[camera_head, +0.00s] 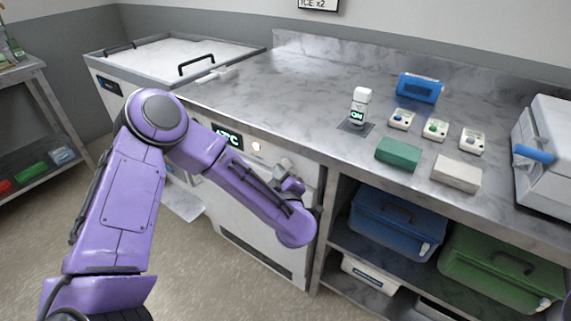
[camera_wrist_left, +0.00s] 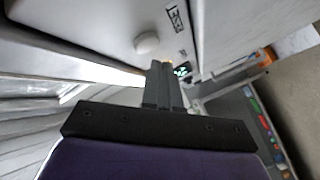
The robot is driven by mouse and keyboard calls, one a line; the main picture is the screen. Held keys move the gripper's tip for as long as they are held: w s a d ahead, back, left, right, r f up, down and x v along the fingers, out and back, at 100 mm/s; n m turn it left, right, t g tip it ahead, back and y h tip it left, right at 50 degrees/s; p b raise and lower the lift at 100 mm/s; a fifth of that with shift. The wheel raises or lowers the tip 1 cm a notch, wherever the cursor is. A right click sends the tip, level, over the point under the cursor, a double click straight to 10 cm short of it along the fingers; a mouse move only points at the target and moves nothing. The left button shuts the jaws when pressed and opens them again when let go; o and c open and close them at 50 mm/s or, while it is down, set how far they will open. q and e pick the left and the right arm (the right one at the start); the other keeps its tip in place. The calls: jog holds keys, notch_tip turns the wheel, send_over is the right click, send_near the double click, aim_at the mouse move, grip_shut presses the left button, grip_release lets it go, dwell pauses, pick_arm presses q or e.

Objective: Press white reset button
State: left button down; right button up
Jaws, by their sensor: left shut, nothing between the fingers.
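The white round button (camera_head: 256,146) is on the white front panel of the machine under the counter, to the right of a green-lit display (camera_head: 228,137). In the left wrist view the button (camera_wrist_left: 147,42) stands out from the white panel beside a small dark-lettered label (camera_wrist_left: 175,17). My left gripper (camera_head: 281,164) is in front of the panel, right of and a little below the button in the head view. In the left wrist view its fingers (camera_wrist_left: 160,66) are shut and empty, with their tips just below the button in the picture. I cannot tell whether they touch the panel. My right gripper is not in view.
The steel counter (camera_head: 290,85) carries a white bottle device (camera_head: 360,106), a blue box (camera_head: 420,87), several small button units, a green block (camera_head: 398,154) and a white block (camera_head: 456,173). Blue (camera_head: 392,222) and green bins (camera_head: 503,267) fill the shelf at right.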

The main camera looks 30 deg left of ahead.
pick_arm(q)
jog(key=shift+w, duration=0.4)
jog(key=shift+w, duration=0.45)
dwell(0.7)
jog(key=shift+s+d, duration=0.1)
jog(key=shift+s+p, duration=0.4)
jog(key=shift+s, duration=0.35)
jog(key=shift+s+a+p, duration=0.15)
jog(key=shift+s+p, duration=0.3)
jog(key=shift+s, duration=0.8)
jog(key=shift+s+a+p, duration=0.15)
jog(key=shift+s+p, duration=0.3)
jog(key=shift+s, duration=0.8)
